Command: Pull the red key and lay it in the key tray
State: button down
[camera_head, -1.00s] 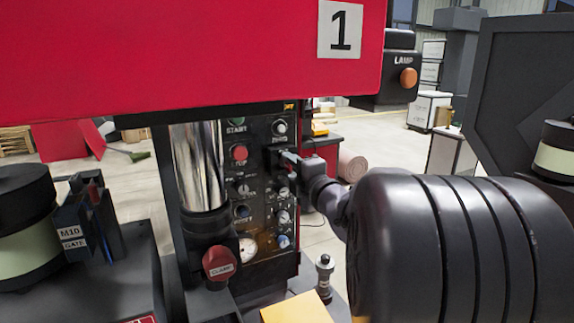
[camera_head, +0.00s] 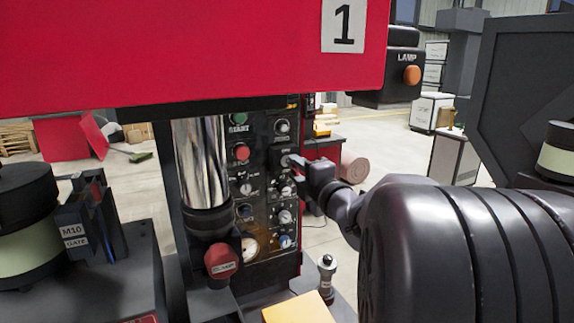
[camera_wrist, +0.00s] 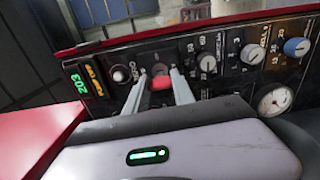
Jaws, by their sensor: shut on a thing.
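My gripper (camera_wrist: 159,78) is at the front of the black control panel (camera_wrist: 218,42). Its two pale fingers stand on either side of the red key (camera_wrist: 162,84), shut on it. A round dark socket shows just beyond the key; I cannot tell whether the key is still in it. In the head view my gripper (camera_head: 297,164) is small, at the panel's right side, and the key cannot be made out. I cannot identify the key tray in either view.
The panel has several knobs and buttons, including a red button (camera_head: 241,152), close to my gripper. A red housing (camera_head: 180,50) overhangs the panel. A lamp box (camera_head: 400,75) hangs at upper right. Open floor shows behind.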

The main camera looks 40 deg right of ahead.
aim_at(298, 170)
jog(key=shift+v, duration=1.8)
